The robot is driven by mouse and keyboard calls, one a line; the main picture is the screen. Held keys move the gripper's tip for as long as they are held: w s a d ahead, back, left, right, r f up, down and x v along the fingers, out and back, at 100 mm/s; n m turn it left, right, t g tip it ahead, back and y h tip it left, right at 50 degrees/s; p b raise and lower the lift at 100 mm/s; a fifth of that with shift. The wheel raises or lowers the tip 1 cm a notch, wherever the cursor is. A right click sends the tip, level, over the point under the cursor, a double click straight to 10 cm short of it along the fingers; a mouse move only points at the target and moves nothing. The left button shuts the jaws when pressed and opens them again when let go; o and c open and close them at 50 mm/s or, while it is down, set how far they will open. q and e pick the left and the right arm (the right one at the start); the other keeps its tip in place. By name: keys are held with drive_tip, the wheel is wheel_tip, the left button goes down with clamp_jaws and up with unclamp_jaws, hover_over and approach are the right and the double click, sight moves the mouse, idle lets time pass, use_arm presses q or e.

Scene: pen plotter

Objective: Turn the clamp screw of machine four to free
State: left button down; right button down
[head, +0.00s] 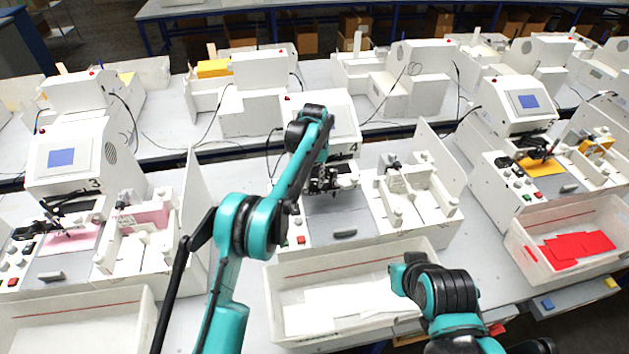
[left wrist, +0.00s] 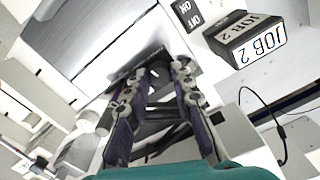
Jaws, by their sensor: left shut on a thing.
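Machine four (head: 330,110) stands in the middle of the head view, with the number 4 on its front. My left gripper (head: 326,184) reaches down over its grey bed at the dark pen carriage. In the left wrist view, the two fingers (left wrist: 157,76) close in around a small part at the carriage. That part looks like the clamp screw (left wrist: 155,72), mostly hidden between the fingertips. Its turn position cannot be read. My right arm is at the lower right of the head view, and its gripper is not visible.
A white tray with paper (head: 345,305) stands in front of machine four. Machine three (head: 65,160) is on the left, and another machine with yellow paper (head: 540,165) is on the right.

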sight(314, 182)
use_arm(q)
drive_tip(key=n, duration=0.3)
drive_tip(key=shift+n, duration=0.4)
drive_tip(key=shift+a+n+b, duration=0.1)
drive_tip(key=shift+n+b, duration=0.2)
drive_tip(key=shift+n, duration=1.5)
drive_tip(key=c, duration=1.3)
unclamp_jaws()
wheel_tip(314, 182, up, 12)
